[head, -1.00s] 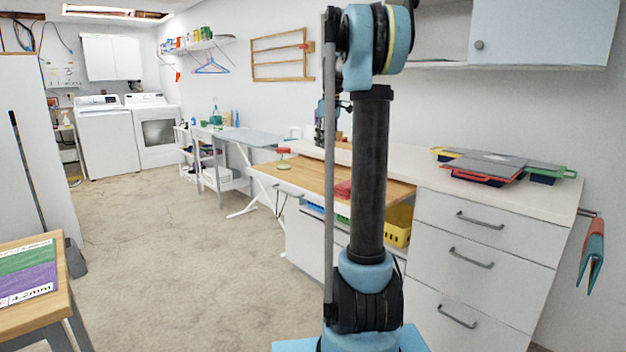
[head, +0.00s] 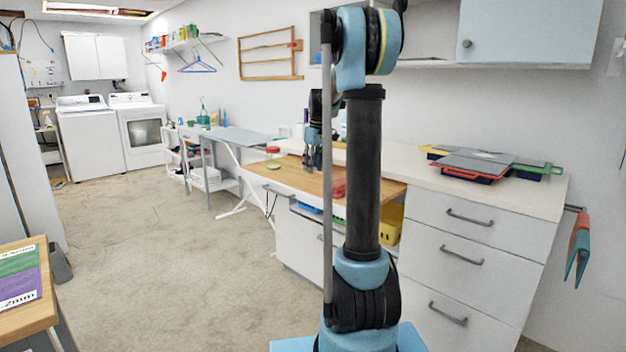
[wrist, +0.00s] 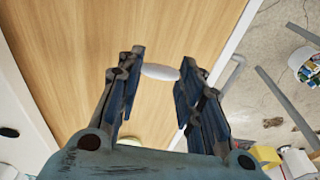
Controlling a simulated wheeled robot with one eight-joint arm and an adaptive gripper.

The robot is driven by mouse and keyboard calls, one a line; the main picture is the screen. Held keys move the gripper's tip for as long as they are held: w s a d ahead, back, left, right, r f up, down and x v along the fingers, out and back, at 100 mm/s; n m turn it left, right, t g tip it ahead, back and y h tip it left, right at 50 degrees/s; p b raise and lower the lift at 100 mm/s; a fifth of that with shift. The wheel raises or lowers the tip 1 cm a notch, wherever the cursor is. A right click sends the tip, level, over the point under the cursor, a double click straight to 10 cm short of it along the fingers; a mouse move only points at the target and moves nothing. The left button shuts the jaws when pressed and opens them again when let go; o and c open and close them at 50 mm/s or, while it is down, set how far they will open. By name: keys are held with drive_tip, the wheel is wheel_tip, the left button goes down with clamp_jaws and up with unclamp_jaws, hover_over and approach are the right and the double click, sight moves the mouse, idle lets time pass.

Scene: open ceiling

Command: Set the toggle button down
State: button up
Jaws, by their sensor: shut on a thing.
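The toggle button is most likely the small white oval piece (wrist: 160,72) between my fingertips in the wrist view. My gripper (wrist: 163,70) is shut on it, a finger at each side, above the wooden worktop (wrist: 70,60). I cannot tell whether the piece touches the wood. In the head view my gripper (head: 312,160) hangs fingers-down over the wooden worktop (head: 290,179), left of my arm column. The piece is too small to make out there.
Toolboxes (head: 485,165) lie on the white counter at right. Part of the wood stays bare. A pale round thing (wrist: 130,141) shows behind my fingers.

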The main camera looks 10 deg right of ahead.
sight(313, 184)
drive_tip(key=shift+f, duration=2.5)
drive_tip(key=o, duration=0.7)
wheel_tip(313, 184, up, 12)
drive_tip(key=s+d, duration=0.1)
drive_tip(key=s, duration=0.1)
drive_tip(key=s+f+m, duration=0.2)
drive_tip(key=s, duration=1.1)
drive_tip(key=s+f+m, duration=0.2)
drive_tip(key=s+f, duration=0.9)
drive_tip(key=s, duration=0.3)
drive_tip(key=s+a+f+m+h, duration=0.1)
drive_tip(key=s+f+m, duration=0.2)
drive_tip(key=s+f, duration=0.7)
drive_tip(key=s, duration=0.5)
drive_tip(key=shift+s+f+t, duration=0.2)
drive_tip(key=shift+f+t, duration=0.15)
drive_tip(key=shift+t, duration=0.05)
